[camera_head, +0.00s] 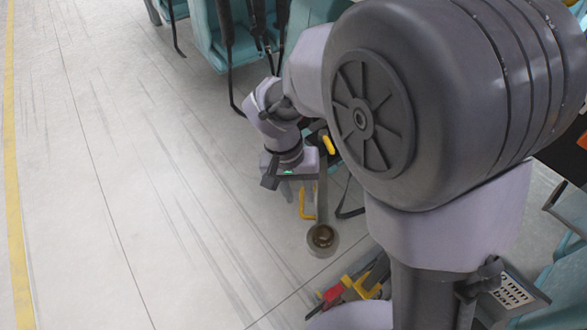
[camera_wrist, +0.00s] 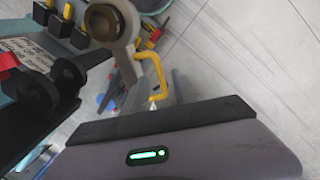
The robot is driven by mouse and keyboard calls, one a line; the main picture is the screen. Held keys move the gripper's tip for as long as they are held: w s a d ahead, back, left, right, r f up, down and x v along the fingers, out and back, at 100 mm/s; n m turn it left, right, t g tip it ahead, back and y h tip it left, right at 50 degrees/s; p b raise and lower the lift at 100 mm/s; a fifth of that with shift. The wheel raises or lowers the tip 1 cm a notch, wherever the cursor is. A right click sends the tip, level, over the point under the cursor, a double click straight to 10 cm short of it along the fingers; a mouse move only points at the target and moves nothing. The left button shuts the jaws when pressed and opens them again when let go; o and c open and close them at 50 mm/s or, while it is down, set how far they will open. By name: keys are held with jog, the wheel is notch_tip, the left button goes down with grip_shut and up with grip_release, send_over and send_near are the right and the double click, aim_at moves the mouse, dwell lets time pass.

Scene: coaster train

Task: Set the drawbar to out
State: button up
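The drawbar is a grey bar ending in a round eye with a brownish bore (camera_head: 322,238), low over the floor in the head view. Its eye also shows at the top of the wrist view (camera_wrist: 112,22). A bent yellow handle (camera_head: 307,207) sits beside the bar; in the wrist view the handle (camera_wrist: 152,72) is just beyond the dark edge of my gripper. My gripper (camera_head: 288,184) points down just left of the bar and handle. I see no contact with the handle. Its fingertips are too small or hidden to tell their opening.
Teal train seats (camera_head: 205,35) with black restraints stand at the top. Red and yellow parts (camera_head: 350,288) lie at the lower right of the head view. A black clevis-like part (camera_wrist: 50,90) is at left in the wrist view. The pale floor on the left is clear.

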notch_tip(320, 180, up, 16)
jog(key=a+p, duration=0.2)
jog(key=p, duration=0.3)
jog(key=shift+a+f, duration=0.15)
jog(key=shift+a, duration=0.25)
jog(key=shift+w, duration=0.1)
jog(key=s+d+f+m+t+y+b, duration=0.1)
jog(key=s+d+f+t+y+b, duration=0.1)
jog(key=s+d+b, duration=0.3)
jog(key=s+d+f+m+t+y+b, duration=0.2)
jog(key=s+d+f+t+b, duration=0.2)
jog(key=s+d+b, duration=0.2)
jog(key=s+b, duration=0.1)
jog(key=s, duration=0.1)
jog(key=shift+s+f, duration=0.3)
jog(key=shift+f, duration=0.1)
